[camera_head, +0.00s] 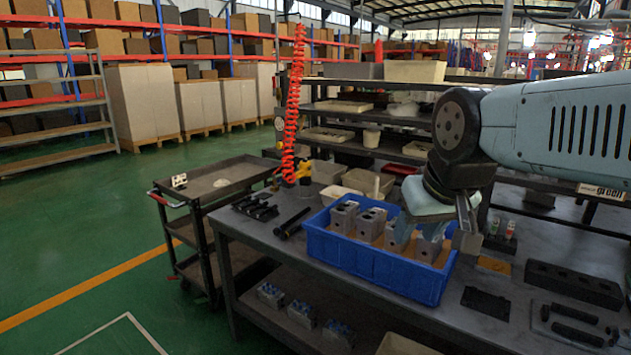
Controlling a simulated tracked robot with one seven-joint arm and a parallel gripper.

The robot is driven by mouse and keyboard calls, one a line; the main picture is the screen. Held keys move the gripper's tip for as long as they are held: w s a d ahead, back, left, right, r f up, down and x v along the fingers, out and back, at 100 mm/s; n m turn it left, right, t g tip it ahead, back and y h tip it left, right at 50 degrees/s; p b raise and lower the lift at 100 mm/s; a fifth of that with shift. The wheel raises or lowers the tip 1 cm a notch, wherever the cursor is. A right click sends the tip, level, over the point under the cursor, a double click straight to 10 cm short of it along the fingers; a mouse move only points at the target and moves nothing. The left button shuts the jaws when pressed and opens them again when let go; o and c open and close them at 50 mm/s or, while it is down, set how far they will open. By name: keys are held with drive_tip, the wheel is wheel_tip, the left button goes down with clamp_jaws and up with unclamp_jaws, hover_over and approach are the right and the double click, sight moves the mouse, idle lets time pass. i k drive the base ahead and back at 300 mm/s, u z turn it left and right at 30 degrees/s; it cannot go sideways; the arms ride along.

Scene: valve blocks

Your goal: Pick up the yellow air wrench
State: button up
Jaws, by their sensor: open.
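The yellow air wrench (304,170) is at the far left part of the dark workbench (262,233), below a coiled red air hose (293,110). It is small in the picture and partly hidden by the hose and nearby bins. My gripper (448,238) is at the right, above the right part of the blue crate (372,262), well apart from the wrench. Its jaws are open, and I see nothing held in them. The crate holds several grey valve blocks (344,216), and my gripper hides part of the right ones.
Black tools (256,208) and a black rod (292,222) lie left of the crate. Light bins (328,172) stand behind it. A black cart (222,182) stands left of the bench. Dark blocks (572,284) lie at the right. Shelving stands behind.

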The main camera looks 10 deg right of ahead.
sight(302, 183)
drive_tip(key=k, duration=0.5)
drive_tip(key=u, duration=0.2)
drive_tip(key=i, duration=0.9)
drive_tip(key=z, duration=0.1)
drive_tip(key=k, duration=0.35)
drive_tip(key=u, duration=0.6)
drive_tip(key=i, duration=1.65)
drive_tip(key=u, duration=0.05)
